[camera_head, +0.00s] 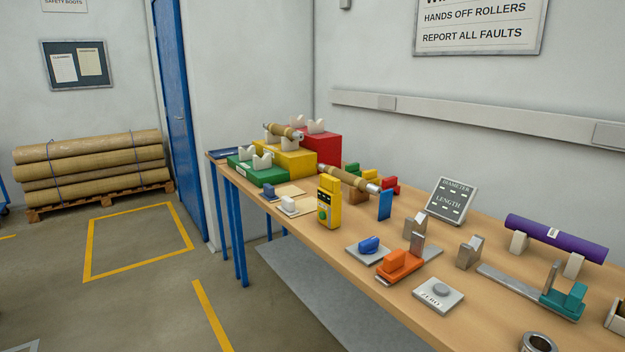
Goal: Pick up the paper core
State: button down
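Two tan, paper-coloured cylinders with metal ends are in view; I cannot tell which, if either, is the paper core. One tan cylinder (281,131) lies in white V-shaped cradles on a yellow block (290,158) at the far end of the workbench. The other tan cylinder (346,178) lies nearer, raised on small supports behind the yellow handheld device. A purple tube (556,239) with a white label lies across two pale supports at the right. My gripper is not in view.
The wooden workbench (350,248) also holds a green block (257,173), a red block (322,147), a yellow device (329,202), an orange clamp (401,265), a grey ZERO button box (438,294) and a teal slide (565,301). Large brown rolls (90,160) lie on a pallet.

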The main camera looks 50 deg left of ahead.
aim_at(363, 185)
jog(key=u, duration=1.75)
jog(key=i+j+z, duration=0.1)
jog(key=z, duration=0.25)
jog(key=i+j+z, duration=0.1)
jog(key=z, duration=0.25)
jog(key=j+z, duration=0.2)
jog(key=z, duration=0.15)
jog(key=i+j+z, duration=0.25)
jog(key=j, duration=0.4)
jog(key=j+z, duration=0.2)
jog(key=j, duration=0.45)
jog(key=i+j+z, duration=0.1)
jog(key=j+z, duration=0.15)
jog(key=j, duration=0.45)
jog(key=j+z, duration=0.1)
jog(key=j, duration=2.85)
jog(key=i, duration=0.05)
